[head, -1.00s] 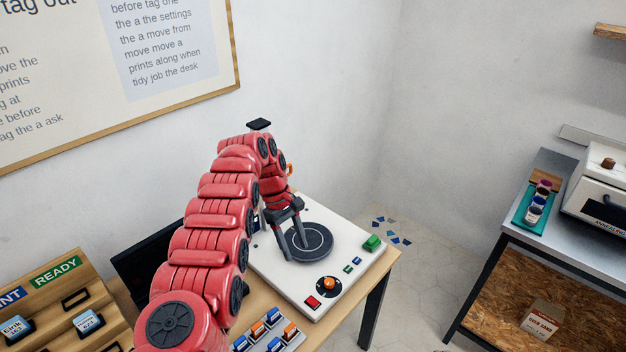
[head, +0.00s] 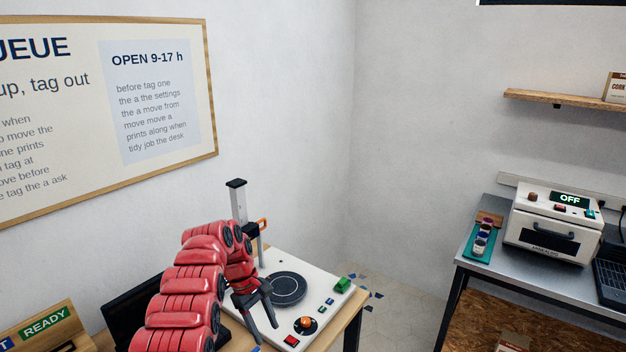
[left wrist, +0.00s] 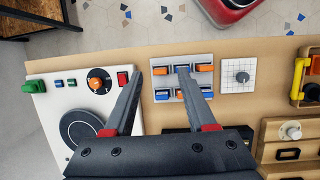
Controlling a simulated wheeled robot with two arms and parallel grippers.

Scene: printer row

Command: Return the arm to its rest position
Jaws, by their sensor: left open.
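My left arm (head: 185,290) is red and segmented and reaches in from the lower left in the head view. My left gripper (head: 262,332) points down, open and empty, over the near left part of the white machine panel (head: 325,291). In the left wrist view its two fingers (left wrist: 160,90) are spread wide, with a tray of orange and blue pieces (left wrist: 182,78) visible below and between them. The round dark plate (head: 286,289) on the panel is bare. My right gripper is in neither view.
The panel carries an orange knob (head: 305,322), a red button (head: 291,340) and a green block (head: 343,285). A grey post (head: 238,205) stands behind the arm. A white oven (head: 553,222) reading OFF is on the right bench. Floor (head: 390,300) shows between the tables.

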